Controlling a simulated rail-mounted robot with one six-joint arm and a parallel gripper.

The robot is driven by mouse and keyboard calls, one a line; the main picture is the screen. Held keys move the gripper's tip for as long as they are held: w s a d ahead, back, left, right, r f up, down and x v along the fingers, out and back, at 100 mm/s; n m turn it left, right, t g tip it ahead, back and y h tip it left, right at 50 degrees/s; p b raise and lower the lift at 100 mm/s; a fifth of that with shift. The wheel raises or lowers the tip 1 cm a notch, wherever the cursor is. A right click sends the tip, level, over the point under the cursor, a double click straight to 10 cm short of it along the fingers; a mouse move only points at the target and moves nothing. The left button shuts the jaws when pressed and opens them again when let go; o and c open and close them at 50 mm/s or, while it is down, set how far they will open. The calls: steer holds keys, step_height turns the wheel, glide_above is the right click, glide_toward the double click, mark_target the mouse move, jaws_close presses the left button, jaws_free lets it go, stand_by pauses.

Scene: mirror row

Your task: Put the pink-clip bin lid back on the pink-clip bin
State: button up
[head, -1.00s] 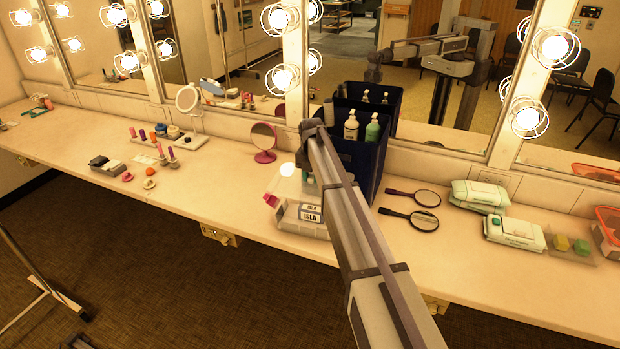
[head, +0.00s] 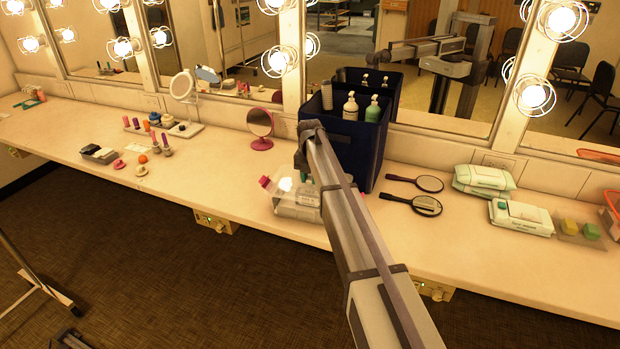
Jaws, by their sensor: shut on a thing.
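The pink-clip bin (head: 296,212) is a clear, low plastic box on the counter, left of the dark organizer. Its lid (head: 284,188) is a clear panel with a pink clip (head: 265,182) at its left end. The lid looks tilted at the bin's top left; I cannot tell whether it touches the rim. My gripper (head: 309,186) is mostly hidden behind my arm, low over the bin, and is shut on the lid. The fingertips and the bin's right side are hidden by my arm.
A dark blue organizer (head: 350,150) with bottles stands close behind my arm. Two hand mirrors (head: 412,204) and wipe packs (head: 520,217) lie to the right. A round pink mirror (head: 261,124) stands behind left. The counter (head: 222,175) left of the bin is clear.

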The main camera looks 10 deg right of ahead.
steer(key=shift+f, duration=0.15)
steer(key=o, duration=1)
step_height(320, 180, up, 17)
steer(key=p, duration=1.6)
steer(key=shift+p, duration=0.4)
steer(key=shift+f, duration=0.1)
